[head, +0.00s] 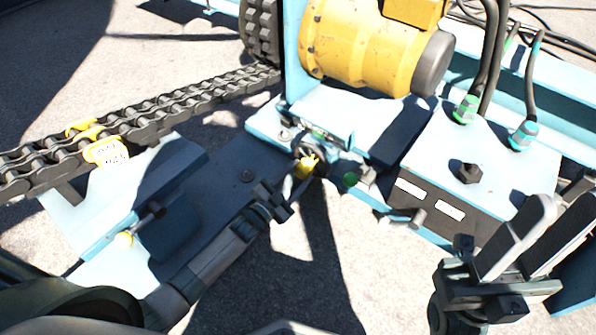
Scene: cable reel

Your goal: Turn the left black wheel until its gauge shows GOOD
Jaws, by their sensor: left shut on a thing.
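My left gripper (297,183) reaches in from the lower left to the middle of the picture. It is shut on a small dark part with a yellow piece (306,166), at the front edge of the light-blue frame. This part appears to be the left black wheel (313,152), mostly hidden by the fingers and shadow. A small plate (330,138) sits just above it; I cannot tell whether it is the gauge, and no GOOD reading is legible. My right gripper (562,208) is at the lower right, its two long grey fingers apart and empty.
A yellow motor (360,48) stands behind the wheel. A heavy chain (140,112) with yellow tags runs across the left. A light-blue box (460,150) with a black bolt and cables stands at the right, near my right gripper.

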